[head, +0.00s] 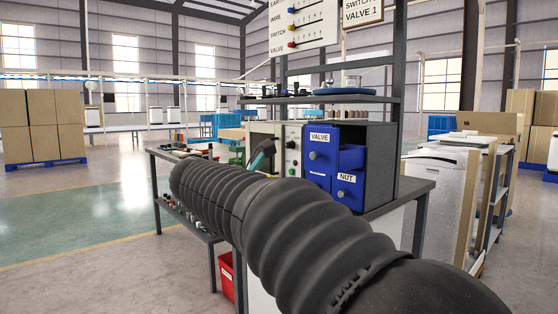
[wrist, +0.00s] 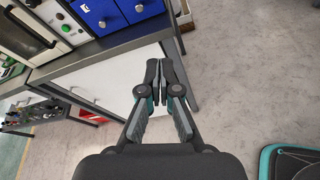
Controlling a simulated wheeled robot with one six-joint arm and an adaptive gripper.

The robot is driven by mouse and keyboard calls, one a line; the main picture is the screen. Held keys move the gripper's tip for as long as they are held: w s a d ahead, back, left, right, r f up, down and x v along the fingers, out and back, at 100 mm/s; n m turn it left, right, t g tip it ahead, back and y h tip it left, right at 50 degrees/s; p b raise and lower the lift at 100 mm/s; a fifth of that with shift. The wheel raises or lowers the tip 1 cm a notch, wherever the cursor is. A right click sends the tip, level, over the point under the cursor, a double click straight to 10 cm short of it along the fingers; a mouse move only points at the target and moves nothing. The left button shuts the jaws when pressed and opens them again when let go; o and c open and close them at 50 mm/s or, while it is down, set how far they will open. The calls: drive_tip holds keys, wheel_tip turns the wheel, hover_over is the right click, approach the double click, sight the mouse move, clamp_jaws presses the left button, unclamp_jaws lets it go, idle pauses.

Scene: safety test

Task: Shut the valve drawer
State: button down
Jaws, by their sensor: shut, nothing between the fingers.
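The blue valve drawer (head: 319,158), labelled VALVE with a round grey knob, is in a grey cabinet (head: 379,165) on the workbench. Its front stands forward of the cabinet, so it looks pulled out. Below right is the blue nut drawer (head: 346,191), labelled NUT. In the wrist view blue drawer fronts (wrist: 98,14) show at the top edge, cut off and without readable labels. My gripper (wrist: 164,66) is shut and empty, apart from the drawers, with the white panel under the bench behind it.
A beige machine (wrist: 28,38) with a black handle stands left of the drawers. The bench top edge (wrist: 110,47) runs below them. A shelf (head: 330,99) is above the cabinet. A red bin (head: 227,275) stands under the bench.

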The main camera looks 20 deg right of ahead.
drive_tip(key=w+a+r+n+h, duration=0.3)
drive_tip(key=w+r+h, duration=0.1)
drive_tip(key=w+r, duration=0.2)
approach(312, 156)
drive_tip(key=shift+t, duration=0.3)
drive_tip(key=x, duration=0.7)
drive_tip(key=shift+s+d+f, duration=0.1)
drive_tip(key=shift+d, duration=0.05)
